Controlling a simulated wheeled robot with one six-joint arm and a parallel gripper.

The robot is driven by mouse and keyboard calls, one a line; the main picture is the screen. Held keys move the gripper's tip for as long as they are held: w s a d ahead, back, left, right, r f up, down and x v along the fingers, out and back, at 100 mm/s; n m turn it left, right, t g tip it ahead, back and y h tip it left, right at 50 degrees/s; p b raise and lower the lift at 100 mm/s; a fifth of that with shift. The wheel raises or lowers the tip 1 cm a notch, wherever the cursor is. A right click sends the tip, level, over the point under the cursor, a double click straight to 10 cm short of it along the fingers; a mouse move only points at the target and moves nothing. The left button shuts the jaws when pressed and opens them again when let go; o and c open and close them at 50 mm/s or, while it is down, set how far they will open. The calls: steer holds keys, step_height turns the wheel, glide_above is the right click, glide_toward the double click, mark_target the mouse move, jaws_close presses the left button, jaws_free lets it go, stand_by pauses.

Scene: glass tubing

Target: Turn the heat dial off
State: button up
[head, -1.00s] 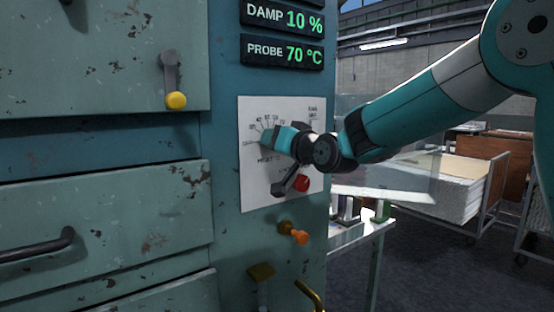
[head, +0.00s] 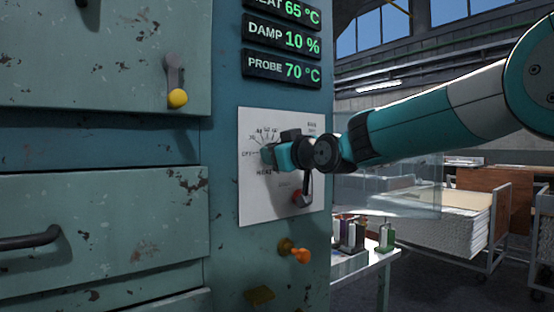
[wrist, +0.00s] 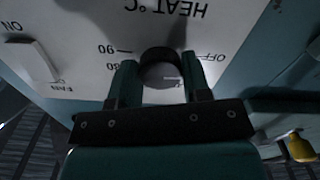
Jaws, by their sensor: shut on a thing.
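The heat dial (wrist: 160,68) is a round dark-rimmed knob on the white panel (head: 252,208). In the wrist view it sits between the two fingers of my gripper (wrist: 160,82), which is shut on it. A light mark shows on its face, but I cannot tell surely which number it points to. The printed "OFF" is right of the dial there, and "90" and "80" are left. In the head view my gripper (head: 272,154) is against the panel and hides most of the dial. The heat display (head: 284,10) reads 65 °C.
A red knob (head: 298,196) is below my gripper, with an orange knob (head: 301,255) lower. A yellow-ended handle (head: 177,98) is on the cabinet at left. The fan switch (wrist: 35,62) shows beside the dial. A table with bottles (head: 358,235) stands at right.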

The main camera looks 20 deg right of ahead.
steer(key=shift+f, duration=0.15)
stand_by(0.3)
steer(key=o, duration=0.9)
steer(key=v, duration=1.7)
steer(key=shift+s, duration=0.2)
